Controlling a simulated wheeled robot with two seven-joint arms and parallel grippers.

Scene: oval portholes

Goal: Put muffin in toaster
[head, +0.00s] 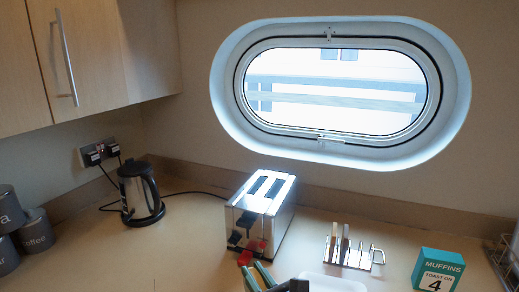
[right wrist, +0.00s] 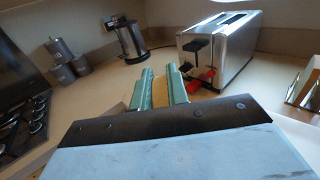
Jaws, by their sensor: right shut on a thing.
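The silver toaster (head: 240,217) stands on the counter below the porthole, with two dark slots on top; it also shows in the right wrist view (right wrist: 235,55), with its black levers facing me. My right gripper (head: 258,275) is low in the head view, just in front of the toaster. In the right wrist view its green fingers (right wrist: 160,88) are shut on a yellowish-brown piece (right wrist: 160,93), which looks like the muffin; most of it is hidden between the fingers. The gripper is apart from the toaster, left of it in the wrist view. My left gripper is not in view.
A kettle (head: 139,192) and dark canisters (head: 37,232) stand at the left. A metal rack (head: 350,254), a white dish (head: 330,284) and a teal muffins box (head: 438,270) are at the right. Small red parts (head: 255,247) show by the toaster's front.

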